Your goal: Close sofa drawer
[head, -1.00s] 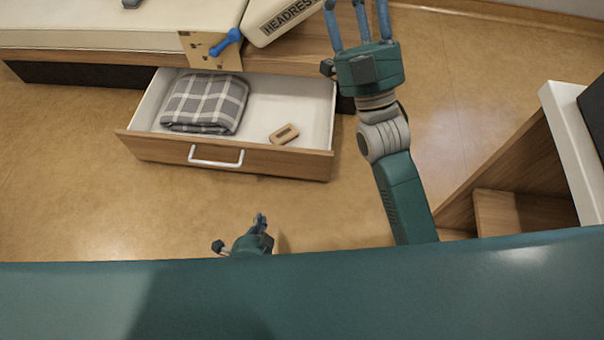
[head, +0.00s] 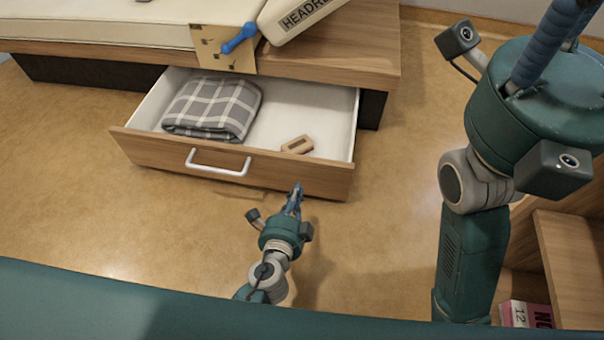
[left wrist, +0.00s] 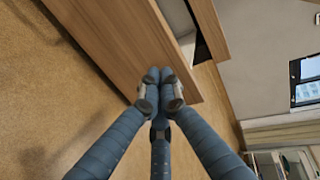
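The sofa drawer (head: 230,168) stands open, with a wood front, white inside and a white bar handle (head: 217,162). A grey plaid folded cloth (head: 212,105) and a small tan device (head: 297,145) lie in it. My left gripper (head: 296,188) is just in front of the drawer front's right part. In the left wrist view the fingertips (left wrist: 160,76) are together with nothing seen between them, before the wooden front (left wrist: 115,40); contact is unclear. My right gripper (head: 545,75) is at the right, away from the drawer; its fingertips are out of frame.
The sofa (head: 130,32) has a cream cushion, a headrest (head: 295,15) and a board with a blue handle (head: 238,38) above the drawer. A wooden shelf unit (head: 570,250) with a pink box (head: 527,314) is at lower right. Floor before the drawer is clear.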

